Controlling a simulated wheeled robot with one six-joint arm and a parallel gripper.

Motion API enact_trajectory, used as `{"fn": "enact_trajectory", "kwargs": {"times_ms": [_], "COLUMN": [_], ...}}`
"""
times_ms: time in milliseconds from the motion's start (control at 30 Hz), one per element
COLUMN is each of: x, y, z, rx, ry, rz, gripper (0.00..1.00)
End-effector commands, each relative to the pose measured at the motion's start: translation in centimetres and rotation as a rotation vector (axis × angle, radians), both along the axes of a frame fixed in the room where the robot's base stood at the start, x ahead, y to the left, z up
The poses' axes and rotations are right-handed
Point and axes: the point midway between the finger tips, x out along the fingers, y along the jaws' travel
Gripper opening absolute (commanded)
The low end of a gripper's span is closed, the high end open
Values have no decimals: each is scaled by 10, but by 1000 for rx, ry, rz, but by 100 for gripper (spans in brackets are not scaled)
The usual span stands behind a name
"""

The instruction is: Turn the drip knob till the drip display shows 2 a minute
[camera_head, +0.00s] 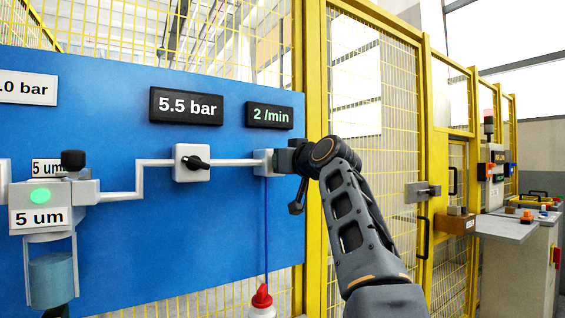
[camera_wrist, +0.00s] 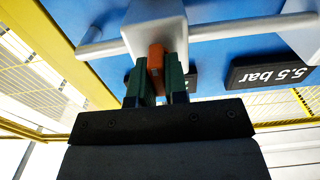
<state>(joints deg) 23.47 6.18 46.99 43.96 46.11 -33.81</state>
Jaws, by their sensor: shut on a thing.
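The drip display (camera_head: 270,115) reads "2 /min" in green on a black plate at the right of the blue panel. Below it is a white drip block (camera_head: 263,162) with my gripper (camera_head: 285,161) at its face. In the wrist view, my gripper (camera_wrist: 155,85) has its two green-dark fingers shut on the orange drip knob (camera_wrist: 156,57), which sits on the front of the white block (camera_wrist: 157,25). In the head view the knob is hidden behind my gripper.
A filter unit (camera_head: 45,215) marked "5 um" is at the far left. A red-capped bottle (camera_head: 262,298) stands below. Yellow mesh fencing (camera_head: 375,130) is on the right.

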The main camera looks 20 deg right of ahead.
Motion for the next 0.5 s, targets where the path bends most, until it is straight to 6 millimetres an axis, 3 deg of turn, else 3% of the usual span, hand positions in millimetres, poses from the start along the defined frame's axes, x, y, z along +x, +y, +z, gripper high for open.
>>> {"fn": "enact_trajectory", "kwargs": {"times_ms": [67, 100, 333, 500], "x": [1, 1, 0, 0], "y": [0, 0, 0, 0], "z": [-1, -1, -1, 0], "rx": [1, 1, 1, 1], "ry": [3, 3, 2, 1], "rz": [1, 1, 0, 0], "gripper": [0, 16, 38, 39]}}
